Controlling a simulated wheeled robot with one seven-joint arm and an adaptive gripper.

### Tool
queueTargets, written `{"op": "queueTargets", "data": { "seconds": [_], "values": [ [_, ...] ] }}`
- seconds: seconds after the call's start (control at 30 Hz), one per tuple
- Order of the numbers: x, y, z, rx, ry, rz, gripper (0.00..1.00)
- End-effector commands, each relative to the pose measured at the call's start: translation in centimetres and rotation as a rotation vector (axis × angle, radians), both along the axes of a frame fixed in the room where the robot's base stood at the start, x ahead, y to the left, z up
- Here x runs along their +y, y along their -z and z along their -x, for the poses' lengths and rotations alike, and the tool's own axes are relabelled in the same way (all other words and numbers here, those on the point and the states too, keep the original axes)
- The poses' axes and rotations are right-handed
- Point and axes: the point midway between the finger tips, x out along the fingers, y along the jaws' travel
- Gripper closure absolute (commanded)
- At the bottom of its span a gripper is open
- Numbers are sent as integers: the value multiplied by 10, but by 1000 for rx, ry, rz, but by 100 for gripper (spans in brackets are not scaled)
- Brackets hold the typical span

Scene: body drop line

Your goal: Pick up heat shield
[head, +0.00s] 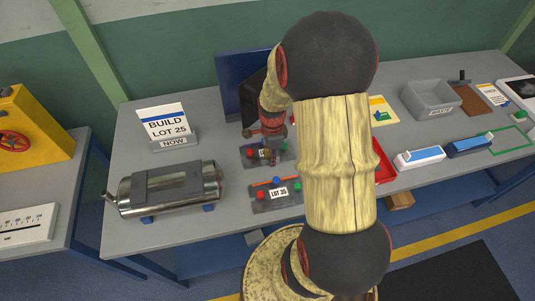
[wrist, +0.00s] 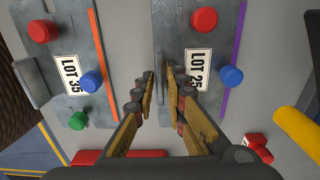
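Two grey metal plates, which look like heat shields, lie side by side on the bench. The LOT 35 plate (head: 290,200) has an orange stripe and red, blue and green knobs; it is at left in the wrist view (wrist: 75,40). The LOT 25 plate (wrist: 192,110) has a purple stripe and red and blue knobs; it lies behind in the head view, partly hidden by my gripper. My gripper (wrist: 159,76) points down with its fingertips apart, at the LOT 25 plate's near edge. The edge seems to lie between the fingertips; contact cannot be told.
A steel muffler (head: 215,178) lies on the bench to the left, with a BUILD LOT 25 NOW sign (head: 166,123) behind it. A grey bin (head: 425,101) and blue-white blocks (head: 420,157) are at right. My arm hides the middle.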

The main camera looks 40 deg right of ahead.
Motion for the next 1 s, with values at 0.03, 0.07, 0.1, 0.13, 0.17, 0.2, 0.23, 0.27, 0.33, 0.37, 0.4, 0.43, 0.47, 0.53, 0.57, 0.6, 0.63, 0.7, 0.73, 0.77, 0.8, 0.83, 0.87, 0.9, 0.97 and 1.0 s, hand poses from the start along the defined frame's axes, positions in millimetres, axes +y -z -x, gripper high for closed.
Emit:
{"op": "queueTargets", "data": {
  "seconds": [0.03, 0.07, 0.1, 0.13, 0.17, 0.2, 0.23, 0.27, 0.33, 0.37, 0.4, 0.43, 0.47, 0.53, 0.57, 0.6, 0.63, 0.7, 0.73, 0.77, 0.8, 0.83, 0.87, 0.9, 0.97, 1.0],
  "values": [
    [0, 0, 0, 0, 0, 0, 92],
    [0, 0, 0, 0, 0, 0, 93],
    [0, 0, 0, 0, 0, 0, 95],
    [0, 0, 0, 0, 0, 0, 97],
    [0, 0, 0, 0, 0, 0, 99],
    [0, 0, 0, 0, 0, 0, 100],
    [0, 0, 0, 0, 0, 0, 100],
    [0, 0, 0, 0, 0, 0, 100],
    [0, 0, 0, 0, 0, 0, 100],
    [0, 0, 0, 0, 0, 0, 100],
    [0, 0, 0, 0, 0, 0, 100],
    [0, 0, 0, 0, 0, 0, 100],
    [0, 0, 0, 0, 0, 0, 100],
    [0, 0, 0, 0, 0, 0, 100],
    [0, 0, 0, 0, 0, 0, 100],
    [0, 0, 0, -1, 0, 1, 100],
    [0, 0, 0, -1, 0, 1, 100],
    [0, 0, 0, -1, 0, 1, 100],
    [0, -1, 0, -1, 0, 1, 100],
    [0, -1, 0, -1, 0, 1, 100],
    [0, -1, 0, -1, 0, 1, 100],
    [0, -1, 0, -1, 0, 1, 100],
    [0, -2, 0, -1, 0, 1, 100],
    [0, -3, 0, -1, 0, 1, 100],
    [0, -7, -1, -2, 0, 1, 100],
    [0, -10, -1, -3, 0, 2, 100]
  ]
}}
